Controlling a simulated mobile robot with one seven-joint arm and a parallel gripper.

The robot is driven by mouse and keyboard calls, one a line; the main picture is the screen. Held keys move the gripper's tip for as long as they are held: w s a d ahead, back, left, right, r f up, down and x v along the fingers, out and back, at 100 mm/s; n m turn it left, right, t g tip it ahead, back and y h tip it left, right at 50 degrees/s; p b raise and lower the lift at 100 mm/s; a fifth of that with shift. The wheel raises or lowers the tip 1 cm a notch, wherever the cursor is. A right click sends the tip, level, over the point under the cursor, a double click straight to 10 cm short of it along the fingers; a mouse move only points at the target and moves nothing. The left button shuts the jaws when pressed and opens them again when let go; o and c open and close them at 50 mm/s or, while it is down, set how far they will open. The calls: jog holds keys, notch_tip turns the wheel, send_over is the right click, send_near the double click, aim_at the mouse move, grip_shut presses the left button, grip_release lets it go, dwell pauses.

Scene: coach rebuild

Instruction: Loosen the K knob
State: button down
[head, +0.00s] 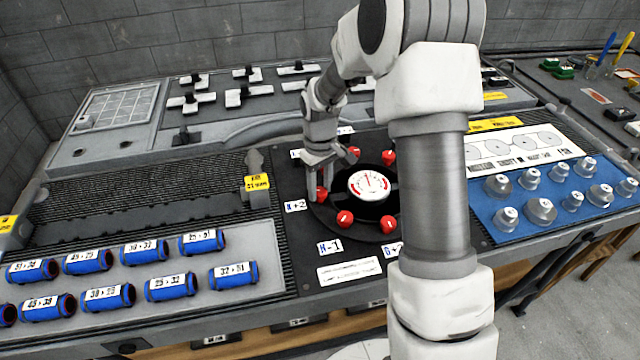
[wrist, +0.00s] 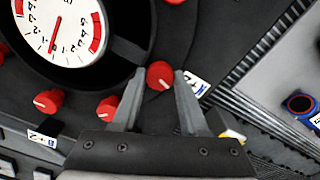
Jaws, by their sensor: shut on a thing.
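The red K knob (head: 321,194) sits at the left edge of the round black dial plate, beside a white label (head: 295,206) that seems to read K +2. My gripper (head: 323,178) reaches down onto this knob from above. In the wrist view the knob (wrist: 160,76) is between the two fingertips of my gripper (wrist: 160,80), with a pale line on its top. The fingers are closed on its sides. Part of the label (wrist: 198,83) there is hidden by the right finger.
A round white gauge (head: 368,185) is at the plate's centre. Other red knobs (head: 345,218) ring it, close to my fingers. Blue cylinders (head: 170,286) lie on a grey tray at left. Silver knobs (head: 540,209) stand on a blue panel at right.

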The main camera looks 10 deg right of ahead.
aim_at(320, 191)
jog(key=shift+n+p, duration=0.5)
jog(key=shift+n, duration=1.4)
jog(key=shift+c, duration=2.2)
grip_release()
notch_tip(320, 191, up, 18)
jog(key=p, duration=0.2)
jog(key=shift+f, duration=0.25)
